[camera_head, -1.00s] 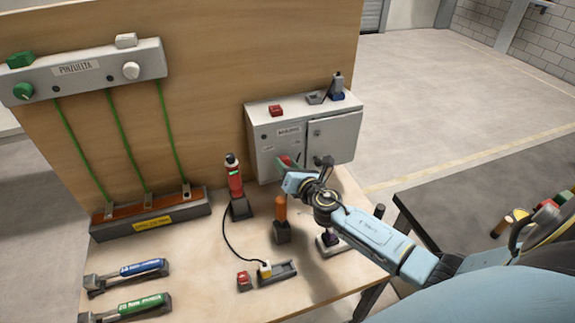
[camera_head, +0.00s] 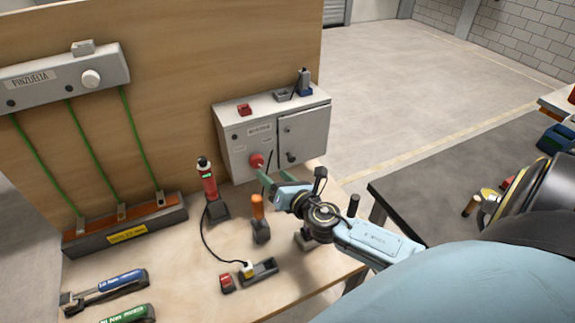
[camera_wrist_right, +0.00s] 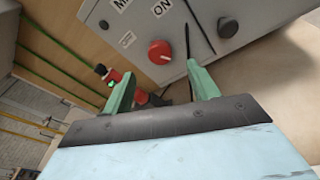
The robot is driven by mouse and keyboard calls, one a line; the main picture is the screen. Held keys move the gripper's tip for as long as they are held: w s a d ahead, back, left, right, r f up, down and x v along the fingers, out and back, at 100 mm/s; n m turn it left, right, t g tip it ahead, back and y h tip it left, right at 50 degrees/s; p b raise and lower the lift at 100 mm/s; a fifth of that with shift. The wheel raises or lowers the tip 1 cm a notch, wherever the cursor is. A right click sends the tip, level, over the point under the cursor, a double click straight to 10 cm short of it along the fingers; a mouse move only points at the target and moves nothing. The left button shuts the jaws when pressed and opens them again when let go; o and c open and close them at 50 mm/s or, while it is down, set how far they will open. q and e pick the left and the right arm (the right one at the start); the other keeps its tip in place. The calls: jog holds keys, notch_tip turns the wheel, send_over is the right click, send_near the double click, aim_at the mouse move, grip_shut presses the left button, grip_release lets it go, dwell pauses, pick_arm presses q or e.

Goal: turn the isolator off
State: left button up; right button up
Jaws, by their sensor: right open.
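The isolator is a red round knob (camera_head: 257,160) on the lower left front of a grey cabinet (camera_head: 240,122) against the wooden board. In the right wrist view the red knob (camera_wrist_right: 160,52) lies ahead of the fingers, with an "ON" label above it. My right gripper (camera_head: 266,181) is open and empty, its green fingers just in front of and below the knob, apart from it. The fingers also show in the right wrist view (camera_wrist_right: 162,82). My left gripper is not in view.
A red tool (camera_head: 208,180) stands in a holder left of the gripper, and an orange-handled tool (camera_head: 257,207) stands just below it. A dark table (camera_head: 430,180) is at the right.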

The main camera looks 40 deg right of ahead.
jog(key=s, duration=0.5)
jog(key=shift+s+a+r+b, duration=0.2)
jog(key=shift+s+r+b, duration=0.1)
jog(key=shift+s+r, duration=0.05)
